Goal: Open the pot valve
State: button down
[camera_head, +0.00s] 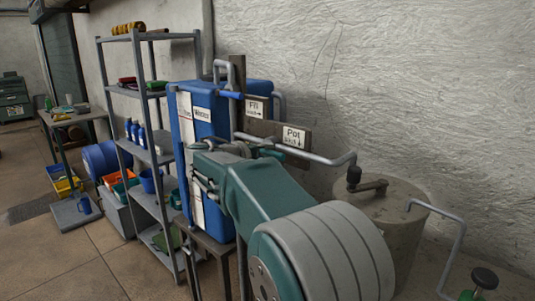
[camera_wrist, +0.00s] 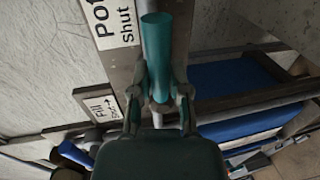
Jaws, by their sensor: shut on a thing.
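The pot valve has a teal handle (camera_wrist: 158,45), beside a white "Pot Shut" sign (camera_wrist: 112,20) in the wrist view. My gripper (camera_wrist: 160,92) is shut on this handle, with one finger on each side of it. The handle sticks out past the fingertips, and the valve body is mostly hidden behind my gripper. In the head view the handle (camera_head: 270,153) shows just below the pot sign (camera_head: 294,137), partly behind my arm.
A blue tank (camera_head: 205,120) stands behind my arm, with a blue-handled fill valve (camera_head: 231,95) near the fill sign (camera_head: 255,107). A grey pipe (camera_head: 315,157) runs right to a round pot (camera_head: 400,205).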

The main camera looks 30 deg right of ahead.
jog(key=shift+w+a, duration=0.1)
jog(key=c, duration=0.6)
grip_release()
jog(key=shift+w+f, duration=0.1)
jog(key=v, duration=1.2)
jog(key=v, duration=0.9)
jog(key=shift+a, duration=0.1)
